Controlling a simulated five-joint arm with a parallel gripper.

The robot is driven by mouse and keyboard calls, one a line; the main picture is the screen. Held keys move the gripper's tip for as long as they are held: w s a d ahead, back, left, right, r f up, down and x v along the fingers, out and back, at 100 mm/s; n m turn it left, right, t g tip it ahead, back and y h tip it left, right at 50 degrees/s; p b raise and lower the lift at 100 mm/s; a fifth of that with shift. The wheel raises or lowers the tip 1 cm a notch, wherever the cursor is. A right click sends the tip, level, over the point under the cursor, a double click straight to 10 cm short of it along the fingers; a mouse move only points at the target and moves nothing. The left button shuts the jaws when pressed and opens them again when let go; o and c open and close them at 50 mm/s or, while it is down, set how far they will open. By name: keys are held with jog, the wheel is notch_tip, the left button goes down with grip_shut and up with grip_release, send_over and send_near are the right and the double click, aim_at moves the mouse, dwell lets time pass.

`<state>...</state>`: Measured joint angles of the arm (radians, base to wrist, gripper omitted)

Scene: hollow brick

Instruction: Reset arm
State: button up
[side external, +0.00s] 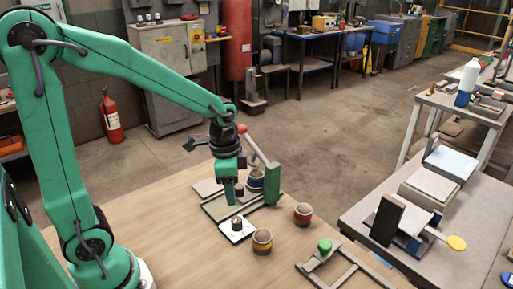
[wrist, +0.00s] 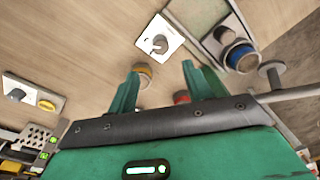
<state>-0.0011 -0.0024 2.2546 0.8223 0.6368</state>
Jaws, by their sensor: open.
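My green gripper (side external: 250,202) hangs above the wooden table with its two fingers spread apart. In the wrist view my gripper (wrist: 160,88) also shows open, with nothing held between the fingers. A white square plate with a dark knob (side external: 237,229) lies below the gripper, and the plate shows beyond the fingertips in the wrist view (wrist: 160,42). A blue-banded cylinder (side external: 256,181) sits close behind the fingers. A yellow-banded cylinder (side external: 262,242) and a red-banded cylinder (side external: 303,214) stand in front and to the right. I make out no hollow brick for certain.
A grey frame with a green knob (side external: 324,246) lies at the table's front right. A side bench (side external: 480,215) at right carries blocks and a yellow disc (side external: 456,243). Bare wood (side external: 150,215) lies left of the plate.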

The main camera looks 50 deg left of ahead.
jog(key=s+r+n+t, duration=0.4)
jog(key=s+r+n, duration=0.3)
jog(key=s+r, duration=0.3)
jog(key=shift+r+t, duration=0.4)
jog(key=shift+r, duration=0.15)
